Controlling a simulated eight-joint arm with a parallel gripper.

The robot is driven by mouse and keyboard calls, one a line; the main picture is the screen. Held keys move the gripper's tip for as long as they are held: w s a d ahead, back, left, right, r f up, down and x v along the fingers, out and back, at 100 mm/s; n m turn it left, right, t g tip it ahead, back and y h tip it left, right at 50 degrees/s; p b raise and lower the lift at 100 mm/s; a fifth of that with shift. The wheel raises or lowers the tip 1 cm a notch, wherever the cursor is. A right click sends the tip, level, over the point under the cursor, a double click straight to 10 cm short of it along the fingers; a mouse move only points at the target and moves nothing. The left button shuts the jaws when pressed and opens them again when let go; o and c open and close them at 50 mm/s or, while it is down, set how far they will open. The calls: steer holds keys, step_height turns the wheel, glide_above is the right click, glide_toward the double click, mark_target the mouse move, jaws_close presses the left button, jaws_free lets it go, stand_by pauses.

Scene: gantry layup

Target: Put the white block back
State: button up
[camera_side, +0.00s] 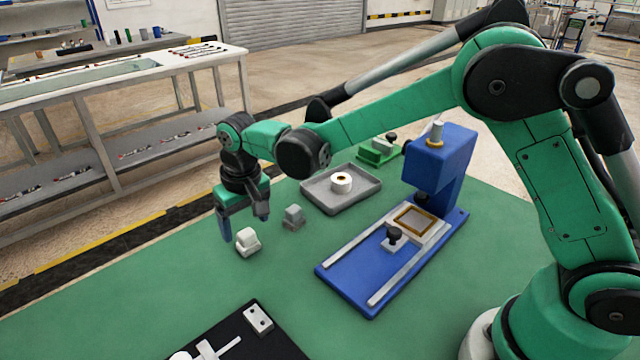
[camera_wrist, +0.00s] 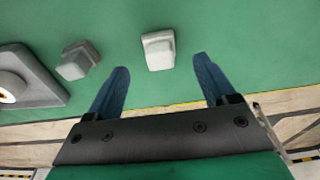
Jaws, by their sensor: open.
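The white block (camera_side: 247,242), with a narrower raised top, stands on the green table close to my gripper (camera_side: 244,224). In the wrist view the white block (camera_wrist: 158,50) lies ahead of and roughly between the two blue fingertips of my gripper (camera_wrist: 162,64). The fingers are spread and nothing is between them. A similar grey block (camera_side: 293,218) stands to the right of the white one; in the wrist view the grey block (camera_wrist: 77,61) is to its left.
A grey tray (camera_side: 318,203) holding a white ring-shaped part (camera_side: 341,182) lies behind the blocks. A blue press with rails (camera_side: 348,283) stands to the right. A black board (camera_side: 270,345) with white pieces lies at the front. Green table (camera_side: 150,300) is clear at front left.

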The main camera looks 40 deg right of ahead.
step_height(320, 180, up, 8)
steer(key=s, duration=0.1)
steer(key=s+d+r+t, duration=0.1)
steer(key=s+d+t, duration=0.4)
steer(key=s+d, duration=0.6)
steer(key=s, duration=0.3)
steer(key=shift+d, duration=0.35)
steer(key=shift+s, duration=0.1)
stand_by(0.3)
